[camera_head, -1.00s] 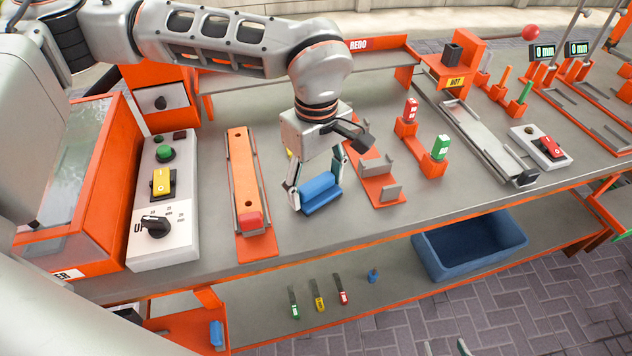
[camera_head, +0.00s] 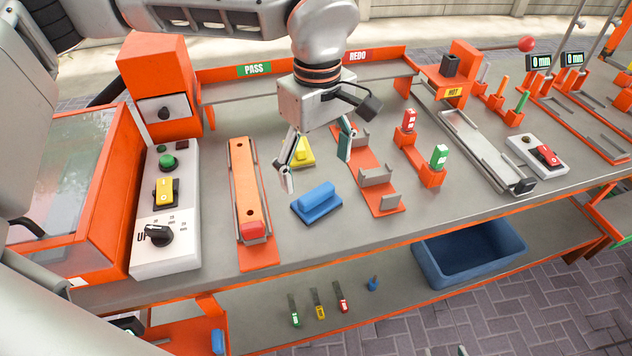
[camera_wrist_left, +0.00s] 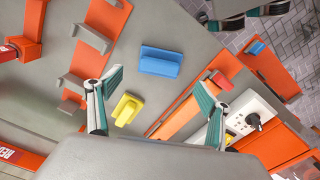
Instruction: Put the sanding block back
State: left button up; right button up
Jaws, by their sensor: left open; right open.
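The blue sanding block (camera_head: 317,203), a flat base with a raised grip, rests on the grey bench between the orange board fixture and the stepped orange rack. It also shows in the left wrist view (camera_wrist_left: 160,63). My left gripper (camera_head: 316,166) is open and empty above and behind the block, apart from it. In the left wrist view my left gripper's fingers (camera_wrist_left: 155,92) are spread wide, with the blue block beyond them. A yellow block (camera_head: 303,152) of similar shape sits behind, partly below the left gripper. My right gripper (camera_wrist_left: 254,16) shows open at the top of the left wrist view.
The orange board (camera_head: 245,185) lies in its fixture on the left, beside the control box (camera_head: 165,215). The orange rack with grey brackets (camera_head: 377,178) stands to the right. A blue bin (camera_head: 450,276) and several small coloured tools lie on the lower shelf.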

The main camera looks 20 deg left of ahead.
aim_at(317, 192)
pick_arm(q)
notch_tip(317, 192, up, 4)
jog(key=shift+r, duration=0.15)
dwell(0.3)
